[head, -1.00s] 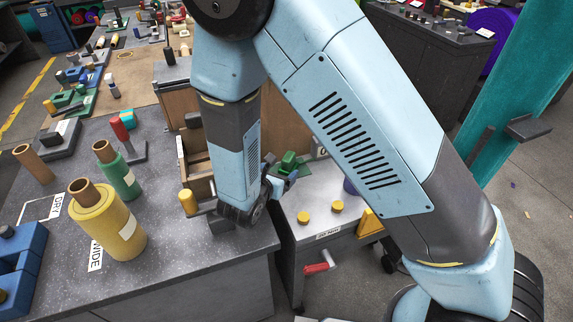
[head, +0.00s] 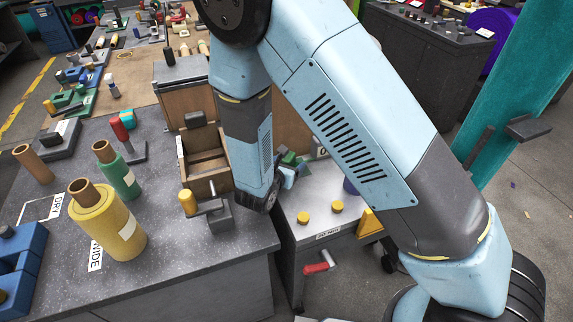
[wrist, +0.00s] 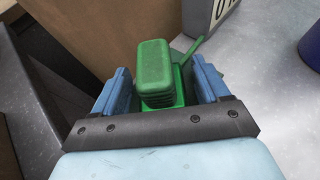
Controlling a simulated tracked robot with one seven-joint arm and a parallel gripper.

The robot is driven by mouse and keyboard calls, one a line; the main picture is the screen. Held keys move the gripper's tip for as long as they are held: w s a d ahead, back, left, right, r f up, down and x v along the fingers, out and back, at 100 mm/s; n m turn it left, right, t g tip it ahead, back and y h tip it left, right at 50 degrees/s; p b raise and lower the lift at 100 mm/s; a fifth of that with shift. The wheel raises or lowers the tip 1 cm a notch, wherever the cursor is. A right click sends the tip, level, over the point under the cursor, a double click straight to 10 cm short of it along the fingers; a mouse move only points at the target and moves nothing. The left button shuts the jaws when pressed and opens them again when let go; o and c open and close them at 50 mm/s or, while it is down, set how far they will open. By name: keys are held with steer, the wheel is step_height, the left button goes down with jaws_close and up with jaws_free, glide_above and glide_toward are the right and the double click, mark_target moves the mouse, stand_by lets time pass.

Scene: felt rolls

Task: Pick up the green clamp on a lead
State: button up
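The green clamp (wrist: 154,72) is a ribbed block on a green base with a thin green bar slanting to the upper right. It sits between the two blue fingers of my gripper (wrist: 165,88) in the wrist view. Gaps show beside the clamp, so the fingers are open around it and not closed on it. In the head view only a bit of the clamp (head: 289,158) shows past my wrist, on the light grey bench top. My gripper (head: 288,176) is mostly hidden there by my arm. I cannot make out a lead.
A wooden box (head: 203,150) stands close left of my wrist. Two yellow discs (head: 320,212) lie on the light bench. A small yellow-knobbed device (head: 188,202), a yellow roll (head: 105,230) and a green roll (head: 118,175) stand on the dark bench at left.

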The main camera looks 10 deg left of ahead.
steer(key=c, duration=1.2)
steer(key=shift+r, duration=0.15)
